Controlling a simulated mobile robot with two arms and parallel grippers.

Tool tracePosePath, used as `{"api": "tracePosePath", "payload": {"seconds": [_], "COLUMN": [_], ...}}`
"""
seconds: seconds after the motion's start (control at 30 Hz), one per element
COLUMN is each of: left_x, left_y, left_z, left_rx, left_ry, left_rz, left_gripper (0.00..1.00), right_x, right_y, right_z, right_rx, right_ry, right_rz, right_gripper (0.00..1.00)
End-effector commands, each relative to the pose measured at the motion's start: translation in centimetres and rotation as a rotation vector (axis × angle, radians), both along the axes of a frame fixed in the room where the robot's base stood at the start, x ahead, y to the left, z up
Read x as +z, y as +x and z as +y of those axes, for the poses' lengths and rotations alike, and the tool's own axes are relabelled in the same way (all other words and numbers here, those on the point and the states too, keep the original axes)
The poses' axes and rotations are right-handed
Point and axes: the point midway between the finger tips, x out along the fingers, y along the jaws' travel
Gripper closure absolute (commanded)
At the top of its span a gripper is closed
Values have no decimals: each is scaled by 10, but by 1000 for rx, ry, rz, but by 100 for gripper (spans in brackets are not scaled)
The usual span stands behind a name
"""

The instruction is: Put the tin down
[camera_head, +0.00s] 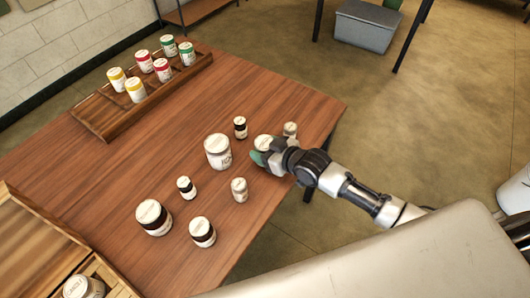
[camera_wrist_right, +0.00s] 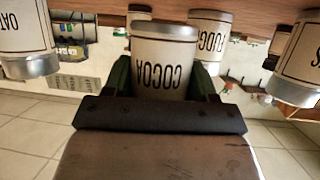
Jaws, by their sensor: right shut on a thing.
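A pale tin marked COCOA (camera_wrist_right: 164,65) is between the two fingers of my right gripper (camera_wrist_right: 163,82) in the right wrist view, which is upside down. In the head view this tin (camera_head: 264,142) shows at the table's right edge, partly hidden by my right gripper (camera_head: 264,156). The gripper is shut on it, coming in from the right. The tin looks upright; whether it touches the table (camera_head: 110,170) cannot be told. My left gripper is not in view.
Near the held tin stand a small pale tin (camera_head: 290,129), a small dark-banded jar (camera_head: 240,128) and a large white tin (camera_head: 218,151). Several more jars stand nearer me. A wooden rack (camera_head: 105,121) with coloured tins lies at the far left. Bare wood shows left of the large tin.

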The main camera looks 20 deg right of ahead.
Motion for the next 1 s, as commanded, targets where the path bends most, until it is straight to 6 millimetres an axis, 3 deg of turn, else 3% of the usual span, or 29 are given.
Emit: {"api": "tracePosePath", "payload": {"seconds": [0.2,0.57,0.6,0.77,1.0], "left_x": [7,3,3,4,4], "left_y": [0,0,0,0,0], "left_z": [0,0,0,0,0], "left_rx": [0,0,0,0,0], "left_ry": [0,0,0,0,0], "left_rz": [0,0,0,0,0], "left_gripper": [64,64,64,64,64], "right_x": [-20,-26,-26,-25,-25], "right_y": [-1,-1,-1,-1,-1], "right_z": [0,0,0,-1,-1], "right_rx": [0,0,0,0,0], "right_ry": [-1,1,0,0,0], "right_rz": [1,0,1,1,1], "right_gripper": [69,69,42,18,18]}}
